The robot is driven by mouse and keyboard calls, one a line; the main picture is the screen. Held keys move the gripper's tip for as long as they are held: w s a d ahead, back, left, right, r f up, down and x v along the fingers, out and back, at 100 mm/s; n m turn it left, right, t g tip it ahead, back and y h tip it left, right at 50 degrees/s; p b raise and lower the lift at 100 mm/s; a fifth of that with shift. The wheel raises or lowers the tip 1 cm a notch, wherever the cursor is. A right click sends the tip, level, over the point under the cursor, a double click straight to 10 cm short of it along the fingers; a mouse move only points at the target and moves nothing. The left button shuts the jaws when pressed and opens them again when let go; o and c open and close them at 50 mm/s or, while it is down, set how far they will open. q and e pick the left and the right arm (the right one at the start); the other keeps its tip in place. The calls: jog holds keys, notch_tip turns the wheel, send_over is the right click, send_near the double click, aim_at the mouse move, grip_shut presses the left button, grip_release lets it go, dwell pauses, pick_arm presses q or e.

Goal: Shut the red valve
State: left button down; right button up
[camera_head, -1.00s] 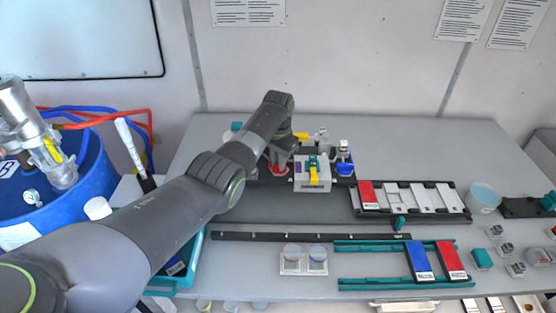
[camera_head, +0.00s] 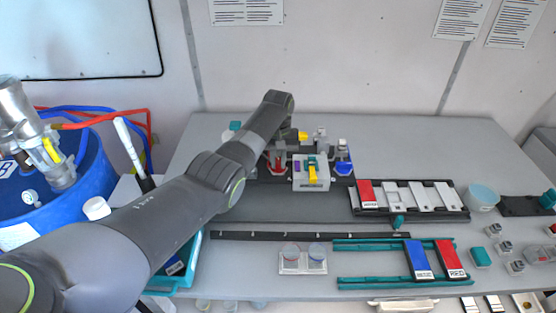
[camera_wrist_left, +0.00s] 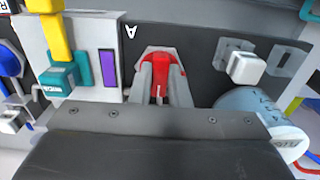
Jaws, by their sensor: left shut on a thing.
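The red valve (camera_head: 280,170) stands at the back of the table, left of a light grey block (camera_head: 311,184) with a yellow lever. In the left wrist view the red valve (camera_wrist_left: 161,62) shows as a red part with a pale line on it. My left gripper (camera_wrist_left: 161,92) is shut on the red valve, with one finger on each side of it. In the head view my forearm and wrist partly hide the valve and the gripper (camera_head: 276,158). My right gripper is in neither view.
A blue valve (camera_head: 344,168) stands just right of the grey block. A rack with a red card (camera_head: 368,194) and white cards is farther right. A blue barrel (camera_head: 85,185) with hoses is at the left. The table's back right is clear.

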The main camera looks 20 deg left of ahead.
pick_arm(q)
jog(key=shift+r, duration=0.1)
dwell(0.4)
jog(key=c, duration=1.4)
grip_release()
